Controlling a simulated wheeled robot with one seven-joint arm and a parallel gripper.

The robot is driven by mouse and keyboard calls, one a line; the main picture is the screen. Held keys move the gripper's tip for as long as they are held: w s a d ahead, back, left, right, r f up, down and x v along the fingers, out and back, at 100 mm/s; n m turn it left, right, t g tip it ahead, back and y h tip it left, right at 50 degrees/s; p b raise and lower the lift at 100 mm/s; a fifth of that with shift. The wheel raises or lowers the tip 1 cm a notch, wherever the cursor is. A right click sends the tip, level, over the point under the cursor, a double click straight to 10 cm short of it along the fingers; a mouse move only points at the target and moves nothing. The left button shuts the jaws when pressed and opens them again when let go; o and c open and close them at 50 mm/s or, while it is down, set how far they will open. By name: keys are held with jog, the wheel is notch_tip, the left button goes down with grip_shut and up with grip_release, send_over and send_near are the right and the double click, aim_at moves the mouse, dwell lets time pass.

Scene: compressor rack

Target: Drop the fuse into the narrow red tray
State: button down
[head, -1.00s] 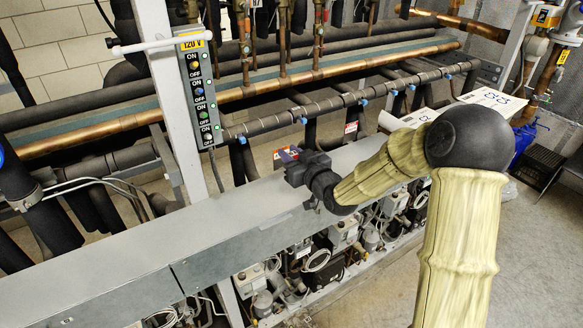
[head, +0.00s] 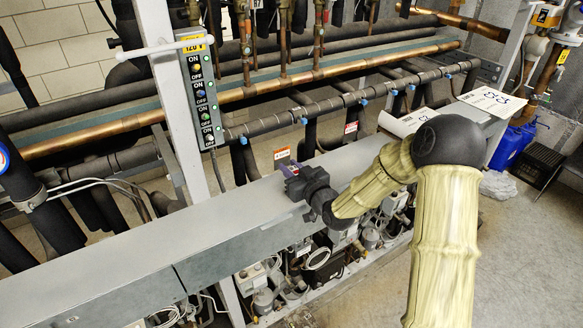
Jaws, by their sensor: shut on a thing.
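My gripper (head: 291,170) is low over the long grey metal top of the rack, a little right of the picture's middle. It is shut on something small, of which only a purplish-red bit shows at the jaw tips. I take this to be the fuse, but the jaws hide its shape. I cannot make out the narrow red tray; it may be hidden behind my gripper.
The long grey metal top (head: 150,248) is clear to the left. White papers (head: 408,121) lie on it to the right. A post with a 120 V switch box (head: 201,90) stands behind its far side. Pipes run behind, and compressor parts sit below the front edge.

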jog(key=shift+f, duration=0.2)
jog(key=c, duration=1.2)
grip_release()
jog(key=shift+r, duration=0.1)
jog(key=shift+s, duration=0.1)
jog(key=b+v, duration=0.4)
jog(key=v, duration=0.7)
jog(key=shift+s+d, duration=0.25)
jog(key=shift+s, duration=0.05)
